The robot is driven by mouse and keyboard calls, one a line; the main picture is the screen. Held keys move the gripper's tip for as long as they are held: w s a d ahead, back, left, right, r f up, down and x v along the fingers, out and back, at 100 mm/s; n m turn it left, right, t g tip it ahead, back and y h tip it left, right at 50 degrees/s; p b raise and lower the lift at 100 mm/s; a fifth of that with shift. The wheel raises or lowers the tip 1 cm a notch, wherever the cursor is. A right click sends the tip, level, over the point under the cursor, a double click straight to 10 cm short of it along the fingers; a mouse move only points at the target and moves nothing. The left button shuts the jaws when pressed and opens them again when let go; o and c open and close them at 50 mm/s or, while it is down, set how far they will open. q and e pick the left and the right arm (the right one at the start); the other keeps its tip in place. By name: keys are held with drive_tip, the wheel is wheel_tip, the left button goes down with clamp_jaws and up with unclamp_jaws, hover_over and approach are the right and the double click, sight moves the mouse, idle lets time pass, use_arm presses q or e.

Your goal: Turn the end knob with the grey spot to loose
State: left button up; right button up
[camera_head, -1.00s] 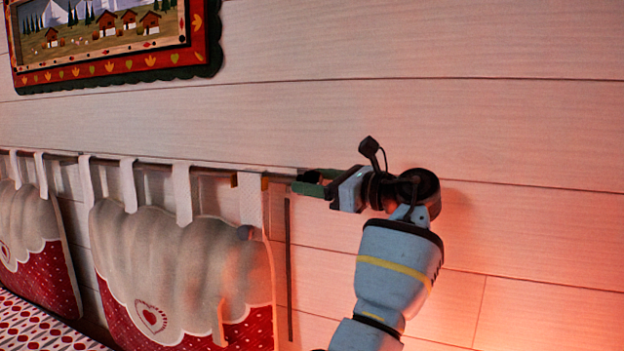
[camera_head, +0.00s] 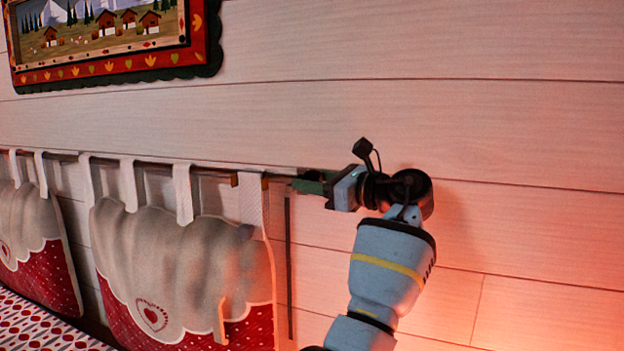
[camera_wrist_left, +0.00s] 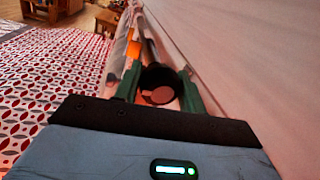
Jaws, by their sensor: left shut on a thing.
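The end knob (camera_wrist_left: 148,77) is a dark round cap on the end of the curtain-style rod. A greyish-pink round spot (camera_wrist_left: 160,95) shows on its face, toward the lower right in the left wrist view. My left gripper (camera_wrist_left: 157,80) has its green fingers on both sides of the knob and is shut on it. In the head view my left gripper (camera_head: 308,182) is at the right end of the rod (camera_head: 215,173), close to the wall. The knob is hidden there behind the fingers. My right gripper is in neither view.
Padded red and cream headboard cushions (camera_head: 180,260) hang from the rod by fabric loops. The white plank wall (camera_head: 420,110) runs close beside the gripper. A patterned bed (camera_wrist_left: 55,75) lies left of the rod in the wrist view. A framed picture (camera_head: 115,70) hangs above.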

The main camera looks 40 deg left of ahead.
use_arm(q)
drive_tip(key=shift+s+r+n+p, duration=0.2)
drive_tip(key=shift+r+n+p, duration=0.2)
drive_tip(key=shift+n+p, duration=0.55)
drive_tip(key=shift+f, duration=0.15)
drive_tip(key=shift+w+f+n+y, duration=0.15)
drive_tip(key=shift+f+n+y, duration=0.15)
drive_tip(key=shift+n, duration=0.65)
drive_tip(key=shift+n+g, duration=0.3)
drive_tip(key=shift+n, duration=0.7)
drive_tip(key=shift+n+y, duration=0.3)
drive_tip(key=shift+n, duration=0.2)
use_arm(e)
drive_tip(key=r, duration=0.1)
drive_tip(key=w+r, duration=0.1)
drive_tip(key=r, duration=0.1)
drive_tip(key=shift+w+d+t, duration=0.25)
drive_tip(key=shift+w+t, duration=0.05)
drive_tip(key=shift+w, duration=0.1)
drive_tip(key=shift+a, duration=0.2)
use_arm(q)
drive_tip(key=o, duration=1)
drive_tip(key=shift+c, duration=0.2)
